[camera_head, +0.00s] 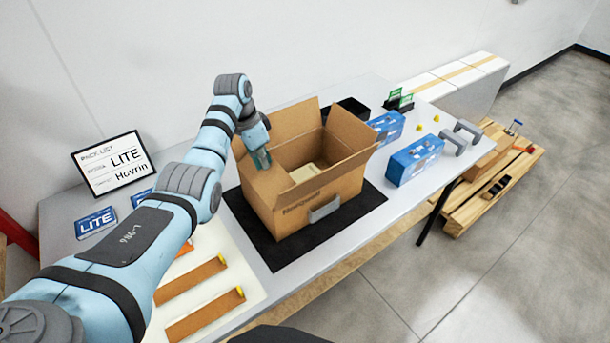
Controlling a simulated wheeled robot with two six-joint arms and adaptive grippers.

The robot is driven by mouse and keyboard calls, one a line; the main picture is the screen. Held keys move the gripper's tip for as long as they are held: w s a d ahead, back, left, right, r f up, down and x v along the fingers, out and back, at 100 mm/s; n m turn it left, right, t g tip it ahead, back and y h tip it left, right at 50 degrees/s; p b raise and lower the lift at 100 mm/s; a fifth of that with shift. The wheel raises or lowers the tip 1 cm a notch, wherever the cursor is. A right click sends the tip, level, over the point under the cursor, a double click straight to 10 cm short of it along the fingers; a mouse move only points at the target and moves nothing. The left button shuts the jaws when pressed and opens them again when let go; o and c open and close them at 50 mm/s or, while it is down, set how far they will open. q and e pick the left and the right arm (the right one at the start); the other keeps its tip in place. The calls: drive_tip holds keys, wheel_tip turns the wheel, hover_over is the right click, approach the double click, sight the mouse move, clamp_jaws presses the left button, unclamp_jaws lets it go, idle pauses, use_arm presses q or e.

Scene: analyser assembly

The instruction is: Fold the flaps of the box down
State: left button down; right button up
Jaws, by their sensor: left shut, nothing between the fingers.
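The open cardboard box (305,200) stands on a black mat (277,248) on the table. Its far flap (296,121) stands up, its right flap (349,127) leans up and outward, and its near flap (322,182) sticks out. The left flap (240,152) stands partly up beside my left gripper. Something pale lies inside the box (306,172). My left gripper (262,160) is shut and empty at the box's left side, close to the left flap; whether it touches the flap I cannot tell. My right gripper is not in view.
Blue boxes (414,161) and grey handle-like parts (461,136) stand right of the box. A black bin (352,107) is behind it. A framed pick list (113,163) and blue LITE card (96,222) are at left. Brown strips (205,315) lie in front. A pallet (490,185) stands on the floor.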

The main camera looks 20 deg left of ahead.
sight(265, 172)
use_arm(q)
drive_tip(key=shift+s+a+b+x, duration=0.2)
drive_tip(key=shift+b+x, duration=0.45)
drive_tip(key=shift+x, duration=0.45)
drive_tip(key=shift+s+a+b+x, duration=0.15)
drive_tip(key=shift+b+x, duration=0.5)
drive_tip(key=shift+x, duration=0.4)
idle(1.5)
drive_tip(key=shift+d+f, duration=0.1)
drive_tip(key=shift+d, duration=0.05)
drive_tip(key=p+v, duration=0.2)
drive_tip(key=w+p+v, duration=0.1)
drive_tip(key=p+v, duration=0.2)
drive_tip(key=d+p+v, duration=0.1)
drive_tip(key=p+v, duration=0.2)
drive_tip(key=shift+w, duration=0.15)
drive_tip(key=shift+f, duration=0.15)
